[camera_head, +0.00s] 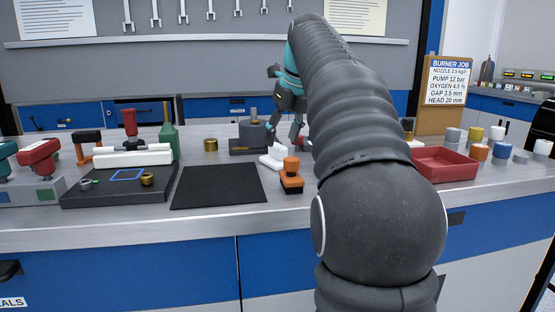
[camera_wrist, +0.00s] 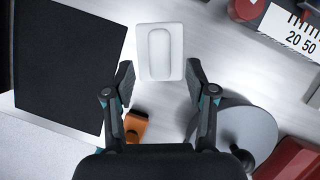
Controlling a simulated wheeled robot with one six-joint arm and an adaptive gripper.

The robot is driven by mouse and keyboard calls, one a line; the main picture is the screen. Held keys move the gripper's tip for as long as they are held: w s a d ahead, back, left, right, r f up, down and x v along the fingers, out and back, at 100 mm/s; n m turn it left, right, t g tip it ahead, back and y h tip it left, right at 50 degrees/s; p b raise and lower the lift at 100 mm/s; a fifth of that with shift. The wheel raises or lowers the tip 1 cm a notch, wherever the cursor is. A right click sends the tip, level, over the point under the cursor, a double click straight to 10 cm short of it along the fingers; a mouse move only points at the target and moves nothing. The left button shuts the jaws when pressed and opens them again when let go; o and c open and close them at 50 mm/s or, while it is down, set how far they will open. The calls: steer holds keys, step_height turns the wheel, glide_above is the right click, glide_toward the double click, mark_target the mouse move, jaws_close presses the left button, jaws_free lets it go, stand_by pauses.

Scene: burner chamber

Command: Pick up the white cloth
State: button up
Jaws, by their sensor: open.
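The white cloth (camera_wrist: 147,71) appears in the wrist view as a small flat rectangle with a raised oblong ridge in its middle, lying on the bench. In the head view the white cloth (camera_head: 273,160) is between the black mat and the grey round-based fixture. My gripper (camera_wrist: 160,72) is open and empty, its fingertips on either side of the cloth's near end in the wrist view. In the head view my gripper (camera_head: 283,131) hangs above the cloth, pointing down. The fingers look apart from the cloth; the exact height is hard to tell.
A black mat (camera_head: 217,187) lies left of the cloth. An orange-and-black item (camera_head: 291,176) stands in front of it. A grey disc with a black knob (camera_wrist: 246,135) is close by the right finger in the wrist view. A red tray (camera_head: 443,164) sits further right.

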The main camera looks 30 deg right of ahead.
mark_target(279, 145)
steer(key=x, duration=0.4)
steer(key=shift+b, duration=0.35)
steer(key=shift+r, duration=0.1)
jaws_close()
steer(key=shift+r, duration=0.6)
step_height(279, 145, up, 3)
steer(key=shift+f+p, duration=0.2)
steer(key=shift+p, duration=0.6)
steer(key=s+d+r, duration=0.7)
steer(key=s+d, duration=0.1)
steer(key=shift+d, duration=0.2)
